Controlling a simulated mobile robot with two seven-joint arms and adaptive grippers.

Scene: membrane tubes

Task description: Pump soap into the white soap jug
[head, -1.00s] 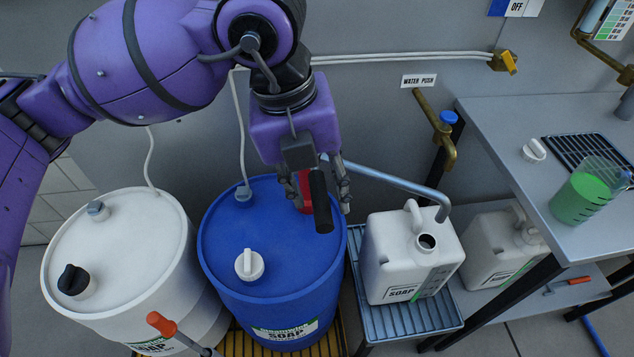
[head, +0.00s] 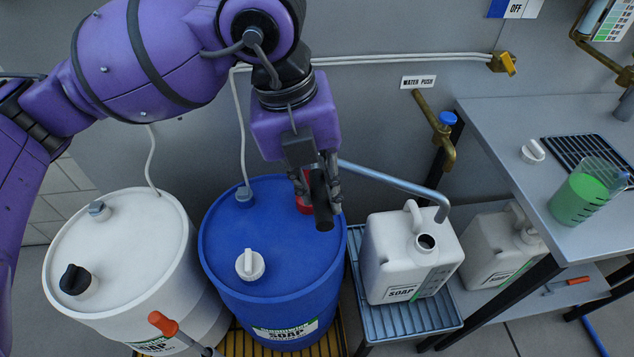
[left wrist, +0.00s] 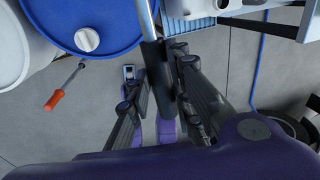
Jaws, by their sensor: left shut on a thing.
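The white soap jug (head: 385,262) stands upright on a blue slatted stand, its mouth uncapped and dark. A blue soap drum (head: 225,255) stands left of it. A pump with a red base (head: 303,205) and a black handle (head: 323,212) sits on the drum. The pump's grey spout pipe (head: 390,180) bends down near the jug's mouth; I cannot tell if it lines up exactly. My left gripper (head: 319,190) is shut on the black handle, which also shows between the fingers in the left wrist view (left wrist: 153,62). It hides part of the pump.
A white drum (head: 125,245) stands at the left. A second jug (head: 495,250) sits on the shelf under the grey table at right. On that table are a beaker of green liquid (head: 582,195) and a white cap (head: 532,151).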

